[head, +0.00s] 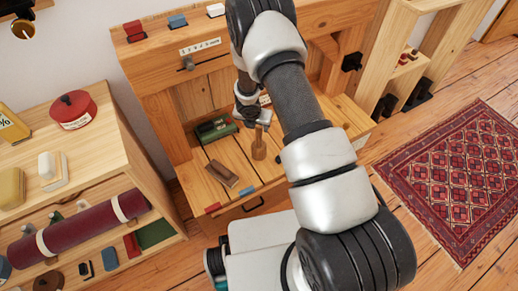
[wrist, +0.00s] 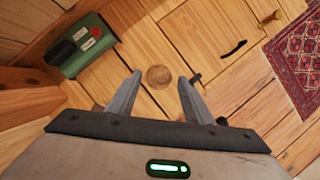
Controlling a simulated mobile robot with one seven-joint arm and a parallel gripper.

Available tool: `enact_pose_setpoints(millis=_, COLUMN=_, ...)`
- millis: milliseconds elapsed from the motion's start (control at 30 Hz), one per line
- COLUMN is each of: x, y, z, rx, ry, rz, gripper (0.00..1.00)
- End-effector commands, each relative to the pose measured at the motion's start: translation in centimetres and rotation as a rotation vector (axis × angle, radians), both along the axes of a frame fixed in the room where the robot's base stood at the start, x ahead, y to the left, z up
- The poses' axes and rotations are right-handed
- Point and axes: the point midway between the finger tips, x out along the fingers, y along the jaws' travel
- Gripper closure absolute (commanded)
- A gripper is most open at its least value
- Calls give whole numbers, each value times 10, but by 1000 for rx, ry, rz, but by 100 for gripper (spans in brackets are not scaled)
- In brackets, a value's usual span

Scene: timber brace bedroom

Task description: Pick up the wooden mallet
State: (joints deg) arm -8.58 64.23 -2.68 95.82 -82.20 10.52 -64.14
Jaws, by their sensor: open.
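The wooden mallet (head: 259,148) appears to be the round-ended wooden piece standing upright on the timber bench top, in the middle of the head view. In the wrist view its round end (wrist: 158,76) shows between my two fingertips, seen from above. My gripper (head: 256,118) is just above it, pointing down, with the fingers apart. In the wrist view my gripper (wrist: 159,80) is open, with a finger on each side of the round end and no clear contact. The arm and gripper partly hide the mallet's upper part in the head view.
A green case (head: 215,128) lies behind and left of the mallet; it also shows in the wrist view (wrist: 82,45). A brown block (head: 221,173) lies at front left. The bench has a raised back board (head: 160,60). A patterned rug (head: 450,175) lies at right.

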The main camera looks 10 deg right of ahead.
Motion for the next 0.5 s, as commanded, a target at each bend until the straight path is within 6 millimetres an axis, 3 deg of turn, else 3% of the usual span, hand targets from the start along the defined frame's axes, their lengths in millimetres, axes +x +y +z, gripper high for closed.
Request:
enact_pose_setpoints(millis=100, x=7, y=-4, z=-22, rx=1, ry=1, rz=-2, gripper=54)
enact_pose_setpoints(millis=367, x=14, y=-8, z=-39, rx=-1, ry=-1, rz=-2, gripper=54)
enact_pose_setpoints(millis=500, x=17, y=-12, z=-60, rx=0, ry=0, rz=-2, gripper=54)
